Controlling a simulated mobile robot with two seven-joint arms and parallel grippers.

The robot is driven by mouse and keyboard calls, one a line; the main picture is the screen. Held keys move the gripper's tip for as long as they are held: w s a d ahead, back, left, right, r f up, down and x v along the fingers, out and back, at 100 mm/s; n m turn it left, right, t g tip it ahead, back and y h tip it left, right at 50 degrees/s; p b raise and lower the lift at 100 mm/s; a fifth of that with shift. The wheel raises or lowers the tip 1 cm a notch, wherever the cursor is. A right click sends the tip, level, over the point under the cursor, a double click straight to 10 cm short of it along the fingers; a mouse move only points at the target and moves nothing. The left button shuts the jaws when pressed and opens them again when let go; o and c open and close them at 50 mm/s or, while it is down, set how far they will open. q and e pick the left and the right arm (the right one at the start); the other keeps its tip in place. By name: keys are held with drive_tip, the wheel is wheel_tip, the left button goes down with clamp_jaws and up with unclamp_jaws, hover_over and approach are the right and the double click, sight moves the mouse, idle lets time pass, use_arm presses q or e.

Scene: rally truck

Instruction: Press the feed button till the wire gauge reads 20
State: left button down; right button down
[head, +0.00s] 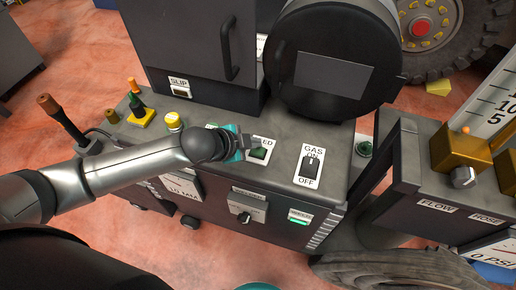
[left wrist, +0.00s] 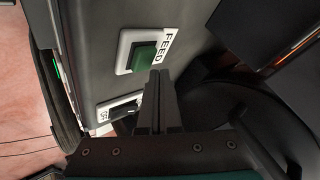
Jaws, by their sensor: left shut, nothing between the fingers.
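The feed button is a green square button in a white frame on top of the grey machine. In the head view the button (head: 259,153) is beside my left gripper (head: 255,142), which partly covers its FEED label. In the left wrist view the button (left wrist: 143,57) is whole and its label readable. My left gripper (left wrist: 160,75) is shut and empty, its tips close to the button's edge. I cannot tell whether they touch the machine. No gauge marked as the wire gauge can be made out.
A GAS switch (head: 309,165) sits right of the button. A large dark drum (head: 338,60) and a cabinet with a handle (head: 190,45) rise behind. A yellow knob (head: 174,121) and a lever (head: 60,120) stand to the left. A scale (head: 497,105) shows at right.

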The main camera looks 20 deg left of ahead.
sight(254, 152)
idle(0.7)
use_arm(q)
drive_tip(key=shift+f, duration=0.45)
drive_tip(key=shift+f, duration=0.45)
idle(0.4)
idle(0.3)
drive_tip(key=shift+r+p, duration=0.85)
drive_tip(key=shift+p, duration=0.05)
wheel_tip(254, 152, up, 5)
drive_tip(key=p, duration=0.5)
drive_tip(key=shift+r+p, duration=0.1)
drive_tip(key=shift+p, duration=0.25)
